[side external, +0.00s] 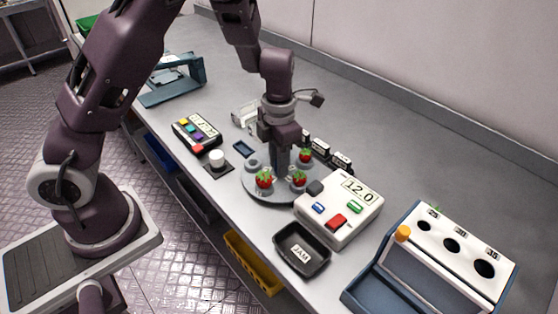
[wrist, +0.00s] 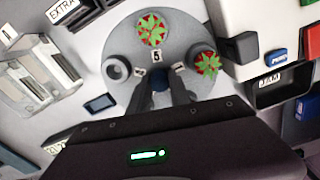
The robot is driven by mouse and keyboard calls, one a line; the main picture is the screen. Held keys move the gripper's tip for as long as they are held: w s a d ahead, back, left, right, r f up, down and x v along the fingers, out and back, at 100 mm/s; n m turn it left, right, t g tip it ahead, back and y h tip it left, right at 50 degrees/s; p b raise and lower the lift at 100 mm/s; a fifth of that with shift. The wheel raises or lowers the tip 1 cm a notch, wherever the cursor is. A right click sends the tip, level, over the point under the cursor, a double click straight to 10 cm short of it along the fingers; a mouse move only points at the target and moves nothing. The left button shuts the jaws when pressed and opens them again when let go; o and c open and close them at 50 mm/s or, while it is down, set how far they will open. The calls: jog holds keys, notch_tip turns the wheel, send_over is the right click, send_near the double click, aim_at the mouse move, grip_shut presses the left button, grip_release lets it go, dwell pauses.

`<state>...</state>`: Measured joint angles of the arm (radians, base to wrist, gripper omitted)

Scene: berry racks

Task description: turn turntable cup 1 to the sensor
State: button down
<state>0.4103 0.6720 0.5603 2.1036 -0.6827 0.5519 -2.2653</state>
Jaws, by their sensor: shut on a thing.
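The turntable (side external: 262,196) is a round grey disc carrying several cups; it also shows in the wrist view (wrist: 185,30). Strawberries sit in cups at the front (side external: 264,180), right (side external: 299,178) and back (side external: 305,155). An empty cup (side external: 253,163) is on the left side. The dark sensor block (wrist: 240,48) faces the right strawberry cup.
The white box reading 12.0 (side external: 340,212) stands right of the turntable. A black JAM tray (side external: 301,249) lies in front. A button panel (side external: 196,132) and a white cylinder on a pad (side external: 217,159) are left. A sorter with holes (side external: 440,262) is far right.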

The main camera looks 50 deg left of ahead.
jog(key=shift+w+r, duration=0.1)
jog(key=shift+w, duration=0.05)
jog(key=c, duration=1.2)
grip_release()
notch_tip(320, 180, up, 7)
notch_tip(320, 180, up, 11)
